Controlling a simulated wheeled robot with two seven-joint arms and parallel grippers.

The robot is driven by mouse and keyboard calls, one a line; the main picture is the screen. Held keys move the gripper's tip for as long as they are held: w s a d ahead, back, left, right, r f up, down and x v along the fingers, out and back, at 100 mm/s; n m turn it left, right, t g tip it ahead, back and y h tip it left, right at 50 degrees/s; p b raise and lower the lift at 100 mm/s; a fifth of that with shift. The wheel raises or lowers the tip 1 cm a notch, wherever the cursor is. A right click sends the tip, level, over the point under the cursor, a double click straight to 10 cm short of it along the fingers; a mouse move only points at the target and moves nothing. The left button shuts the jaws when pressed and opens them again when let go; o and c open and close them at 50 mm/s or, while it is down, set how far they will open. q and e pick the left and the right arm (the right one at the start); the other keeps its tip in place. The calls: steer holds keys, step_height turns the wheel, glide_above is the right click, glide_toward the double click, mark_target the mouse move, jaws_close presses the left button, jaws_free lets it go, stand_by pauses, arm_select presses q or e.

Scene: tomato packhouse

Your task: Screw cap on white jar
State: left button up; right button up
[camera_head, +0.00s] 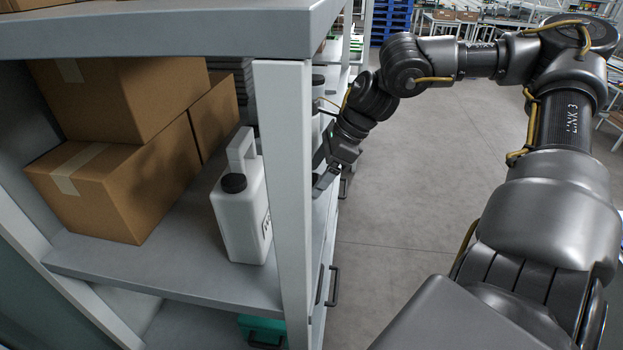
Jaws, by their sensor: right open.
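A white jug-like container (240,215) with a handle and a black cap (234,183) stands upright on the grey shelf, left of the shelf post. The black cap sits on its neck; I cannot tell how tight it is. Another white container (317,100) with a dark top is partly hidden behind the post. I cannot tell which is the white jar of the task. My right gripper (322,180) is open beside the post, on its right, its tips partly hidden. It is apart from the jug, with the post between them. My left gripper is not in view.
Cardboard boxes (117,188) fill the left of the shelf (165,265). The grey post (285,190) and upper shelf (160,30) frame the opening. A green case (262,328) lies below. Open floor (400,190) is at right, with blue pallets (391,20) far back.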

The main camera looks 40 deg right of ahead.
steer(key=shift+a+f, duration=0.1)
steer(key=shift+f, duration=0.05)
steer(key=c, duration=1.1)
steer(key=shift+o, duration=0.2)
